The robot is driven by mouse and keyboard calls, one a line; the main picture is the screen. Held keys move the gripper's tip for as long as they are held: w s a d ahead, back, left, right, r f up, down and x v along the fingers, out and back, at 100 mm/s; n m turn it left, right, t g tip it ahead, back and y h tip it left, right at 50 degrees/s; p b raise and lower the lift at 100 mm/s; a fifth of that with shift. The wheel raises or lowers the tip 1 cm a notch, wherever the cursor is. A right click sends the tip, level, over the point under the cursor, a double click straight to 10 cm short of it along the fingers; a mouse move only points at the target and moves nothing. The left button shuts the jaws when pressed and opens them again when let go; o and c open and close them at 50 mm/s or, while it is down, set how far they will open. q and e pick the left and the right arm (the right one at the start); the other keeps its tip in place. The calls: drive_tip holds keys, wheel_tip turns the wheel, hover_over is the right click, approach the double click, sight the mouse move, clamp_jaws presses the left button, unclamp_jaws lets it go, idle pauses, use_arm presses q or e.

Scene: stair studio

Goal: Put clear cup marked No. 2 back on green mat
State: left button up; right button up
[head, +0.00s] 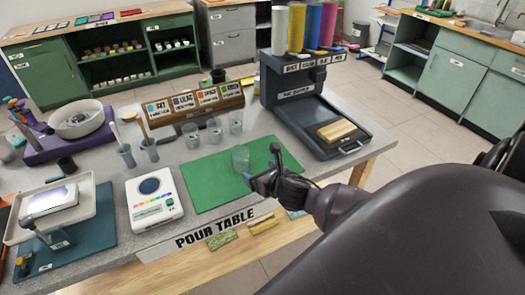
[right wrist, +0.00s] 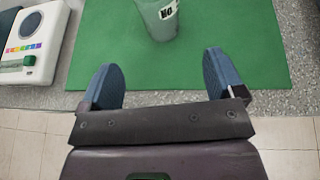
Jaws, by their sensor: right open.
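A clear cup (head: 240,158) stands upright on the green mat (head: 205,178), right of the mat's middle. In the right wrist view the cup (right wrist: 158,20) shows at the top edge, cut off, with a white label starting "NO"; its number cannot be read. My right gripper (head: 262,178) is at the near right part of the mat, close to the cup. In the right wrist view its two blue fingers (right wrist: 160,82) are spread, with nothing between them and the cup ahead of their tips. My left gripper is not in view.
Several clear cups (head: 214,130) stand behind the mat before a labelled wooden rack (head: 195,103). A white scale (head: 154,199) is left of the mat. A dark dispenser (head: 300,118) stands at its right. Wrapped bars (head: 262,222) lie near the front edge.

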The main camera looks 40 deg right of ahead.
drive_tip(key=shift+s+a+f+m, duration=0.15)
drive_tip(key=shift+s+a+m, duration=0.05)
drive_tip(key=shift+s+m, duration=0.1)
drive_tip(key=s+a+f+m, duration=0.2)
drive_tip(key=s+m, duration=0.3)
drive_tip(key=m, duration=0.6)
drive_tip(key=s+a+f+m+g+y, duration=0.1)
drive_tip(key=s+a+f+m, duration=0.2)
drive_tip(key=s+m, duration=0.3)
drive_tip(key=s+a+f+m, duration=0.2)
drive_tip(key=s+a+m, duration=0.2)
drive_tip(key=m, duration=1.1)
drive_tip(key=shift+s+a+f+m+g, duration=0.3)
drive_tip(key=shift+s+m, duration=0.1)
drive_tip(key=shift+s, duration=0.3)
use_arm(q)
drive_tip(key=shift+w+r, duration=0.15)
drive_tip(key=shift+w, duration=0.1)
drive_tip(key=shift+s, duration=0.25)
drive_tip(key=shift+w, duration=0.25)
